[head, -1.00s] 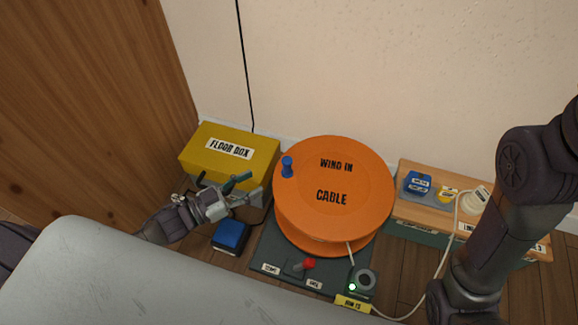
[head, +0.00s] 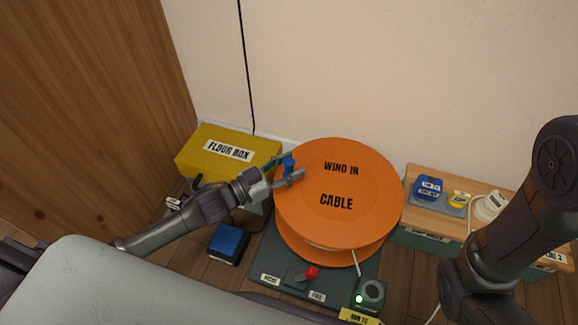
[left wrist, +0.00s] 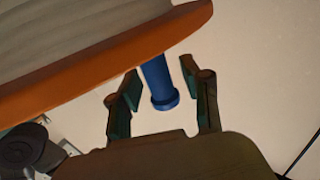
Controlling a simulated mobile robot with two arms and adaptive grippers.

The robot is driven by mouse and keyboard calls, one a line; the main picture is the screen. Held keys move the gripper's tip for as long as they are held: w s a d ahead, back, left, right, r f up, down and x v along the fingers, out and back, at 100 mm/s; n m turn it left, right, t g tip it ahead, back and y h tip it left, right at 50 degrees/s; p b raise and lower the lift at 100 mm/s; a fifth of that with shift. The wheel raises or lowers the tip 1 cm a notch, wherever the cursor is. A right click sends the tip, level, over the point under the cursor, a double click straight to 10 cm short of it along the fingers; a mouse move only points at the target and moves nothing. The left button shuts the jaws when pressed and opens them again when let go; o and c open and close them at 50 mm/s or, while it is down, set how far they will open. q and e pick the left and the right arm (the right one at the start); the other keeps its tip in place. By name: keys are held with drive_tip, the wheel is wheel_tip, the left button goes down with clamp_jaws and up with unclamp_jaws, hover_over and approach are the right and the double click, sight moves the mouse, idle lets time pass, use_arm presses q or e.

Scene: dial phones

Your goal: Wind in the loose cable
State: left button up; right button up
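The orange cable reel (head: 340,205) is marked "WIND IN CABLE" and stands on a dark green base (head: 262,262). A blue crank knob (head: 288,163) sticks up at the reel's left edge. My left gripper (head: 290,168) is at the knob; the left wrist view shows the knob (left wrist: 158,82) between its two open fingers (left wrist: 160,95), with gaps visible on both sides. A white cable (head: 356,262) leaves the reel's front. A red lever (head: 311,272) sits on the base between two labels. My right gripper is not in view; only my right arm shows.
A yellow box marked "FLOOR BOX" (head: 228,152) stands behind my left arm. A blue box (head: 228,241) is on the floor left of the base. A wooden-topped stand (head: 420,174) at right holds a blue item (head: 428,187). A green light (head: 359,299) glows at the front.

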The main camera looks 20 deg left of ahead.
use_arm(q)
clamp_jaws()
